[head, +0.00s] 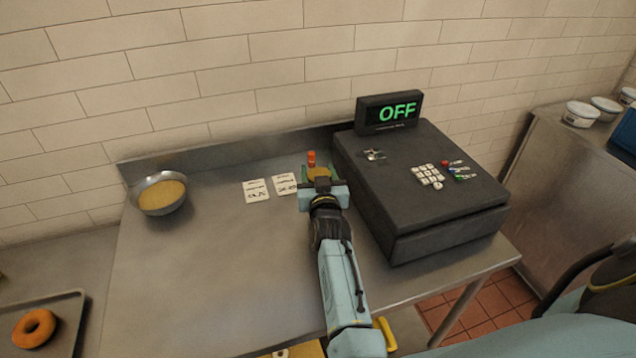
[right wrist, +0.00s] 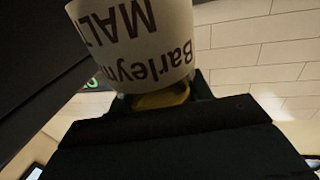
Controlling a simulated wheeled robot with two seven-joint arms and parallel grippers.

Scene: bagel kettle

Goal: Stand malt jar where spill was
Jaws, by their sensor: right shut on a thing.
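The malt jar shows in the right wrist view as a pale label (right wrist: 135,45) reading "Barley MALT", upside down in that picture. Its yellow lid (right wrist: 163,98) is between my gripper's fingers. In the head view only the yellow top of the jar (head: 319,174) shows past my right gripper (head: 321,183). The gripper is shut on the jar, at the back of the steel counter (head: 230,270), left of the cash register. I cannot tell whether the jar's base touches the counter. No spill is visible. My left gripper is not in view.
A small orange-red item (head: 311,158) stands behind the jar. Two written cards (head: 256,191) lie to its left. A bowl of yellow contents (head: 160,194) is at the back left. The black register (head: 420,190) blocks the right. The counter's left middle is clear.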

